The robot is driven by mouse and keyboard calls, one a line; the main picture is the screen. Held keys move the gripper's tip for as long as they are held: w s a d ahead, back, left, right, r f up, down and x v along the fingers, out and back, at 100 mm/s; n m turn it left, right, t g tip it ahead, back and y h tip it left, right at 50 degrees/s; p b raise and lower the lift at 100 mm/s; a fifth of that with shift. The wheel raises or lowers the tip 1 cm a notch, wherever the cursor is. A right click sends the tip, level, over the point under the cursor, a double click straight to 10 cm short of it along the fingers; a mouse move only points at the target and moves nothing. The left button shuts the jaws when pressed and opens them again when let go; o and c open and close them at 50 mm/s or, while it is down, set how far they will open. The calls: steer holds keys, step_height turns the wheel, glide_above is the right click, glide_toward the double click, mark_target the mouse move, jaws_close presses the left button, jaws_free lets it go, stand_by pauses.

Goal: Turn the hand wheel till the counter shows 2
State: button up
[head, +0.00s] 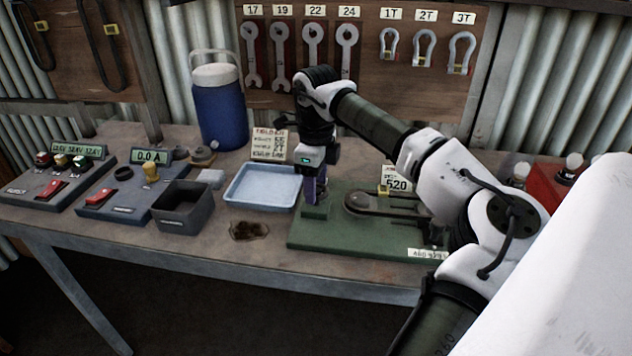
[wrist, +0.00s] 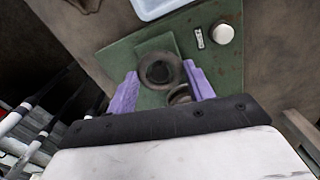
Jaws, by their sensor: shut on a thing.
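My gripper (wrist: 163,75) has two purple fingers set apart on either side of the dark round hand wheel (wrist: 157,72), and they are shut on it. The wheel sits on a raised block of the green baseplate (wrist: 118,60). In the head view my gripper (head: 316,196) points down at the left end of the green baseplate (head: 345,238), and the wheel is mostly hidden behind the fingers. A small pale plate (wrist: 199,38) with dark marks, perhaps the counter, lies beyond the wheel in the wrist view; its marks are too small to read.
A white round knob (wrist: 223,33) stands beside the pale plate. A blue tray (head: 262,187), a dark bin (head: 183,207) and a blue cooler (head: 218,108) stand left of the baseplate. A belt on pulleys (head: 385,204) lies to the right, near a placard (head: 396,180).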

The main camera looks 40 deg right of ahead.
steer(key=shift+n, duration=0.3)
steer(key=o, duration=1)
steer(key=shift+r, duration=0.1)
step_height(320, 180, up, 14)
steer(key=shift+f+b, duration=0.15)
steer(key=shift+b, duration=0.7)
